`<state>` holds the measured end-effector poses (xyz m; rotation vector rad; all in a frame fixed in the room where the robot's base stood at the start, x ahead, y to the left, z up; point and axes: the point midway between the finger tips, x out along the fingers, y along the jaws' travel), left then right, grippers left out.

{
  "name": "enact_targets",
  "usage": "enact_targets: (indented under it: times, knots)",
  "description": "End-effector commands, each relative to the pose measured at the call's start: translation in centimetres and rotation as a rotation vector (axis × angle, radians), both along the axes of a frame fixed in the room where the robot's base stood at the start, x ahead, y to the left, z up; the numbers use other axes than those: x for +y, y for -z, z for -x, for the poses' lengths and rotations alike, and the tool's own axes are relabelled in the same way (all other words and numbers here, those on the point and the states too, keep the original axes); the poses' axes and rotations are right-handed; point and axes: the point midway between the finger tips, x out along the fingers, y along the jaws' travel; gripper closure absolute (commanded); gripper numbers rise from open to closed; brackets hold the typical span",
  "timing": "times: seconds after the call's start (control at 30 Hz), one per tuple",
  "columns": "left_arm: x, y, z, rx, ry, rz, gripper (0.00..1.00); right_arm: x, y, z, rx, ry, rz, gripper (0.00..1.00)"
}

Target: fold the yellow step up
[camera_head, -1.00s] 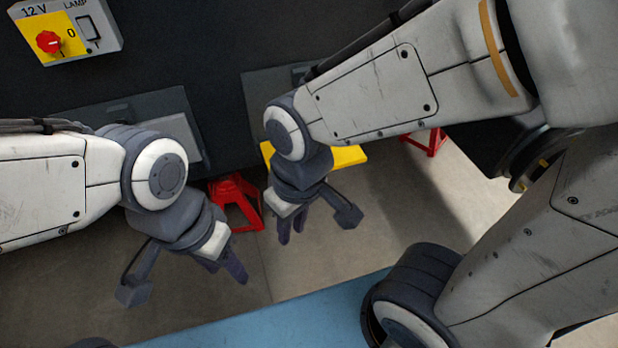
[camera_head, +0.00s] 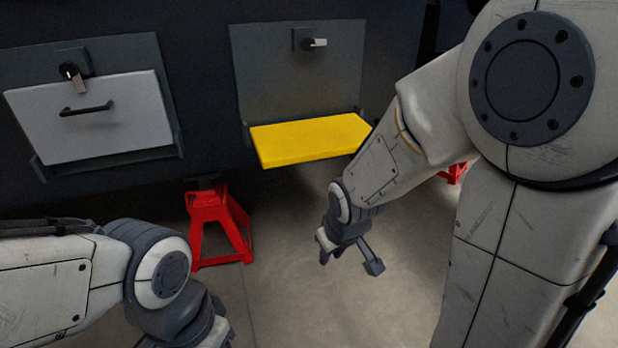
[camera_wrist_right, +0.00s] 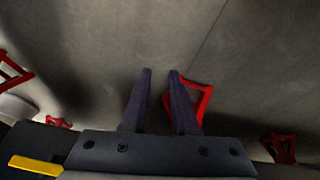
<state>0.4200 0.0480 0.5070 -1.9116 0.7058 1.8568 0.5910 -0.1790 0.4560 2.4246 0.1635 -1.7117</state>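The yellow step (camera_head: 312,140) sticks out flat, roughly level, from the foot of a grey back plate (camera_head: 290,85) on the dark chassis side. A latch with a light handle (camera_head: 312,42) sits at the plate's top. My right gripper (camera_head: 323,256) hangs below and in front of the step, clear of it. In the right wrist view its two fingers (camera_wrist_right: 160,72) are apart with only floor and a red stand behind them. A yellow strip, apparently the step, shows there at lower left (camera_wrist_right: 35,165). My left gripper's fingers are cut off below the head view.
A grey panel with a black handle (camera_head: 85,118) and a key latch (camera_head: 70,70) is left of the step. A red jack stand (camera_head: 212,228) stands on the floor below, left of my right gripper. Another red stand (camera_head: 453,173) is partly behind my right arm. Open floor lies between.

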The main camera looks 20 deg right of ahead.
Motion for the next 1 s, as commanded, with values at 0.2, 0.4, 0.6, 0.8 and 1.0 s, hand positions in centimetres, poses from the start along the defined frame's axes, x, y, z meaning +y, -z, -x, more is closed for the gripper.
enact_targets:
  times: [0.2,0.4,0.6,0.8,1.0]
  knots:
    - [0.0,5.6,0.0,0.0,0.0,0.0,0.5,-5.8,5.3,-9.3,-0.292,-0.242,0.183,0.73]
    - [0.0,5.9,0.0,-0.001,0.0,0.001,0.5,-8.9,3.6,-17.1,-0.623,-0.604,0.438,0.73]
    - [0.0,5.8,0.0,-0.001,0.0,0.001,0.5,-10.4,0.6,-21.1,-1.025,-0.943,0.759,0.73]
    - [0.0,5.8,0.0,-0.001,0.0,0.001,0.5,-11.1,-1.8,-20.2,-1.329,-1.074,1.005,0.73]
    - [0.0,6.1,0.0,0.0,0.0,0.0,0.5,-11.1,-2.7,-19.6,-1.446,-1.093,1.102,0.73]
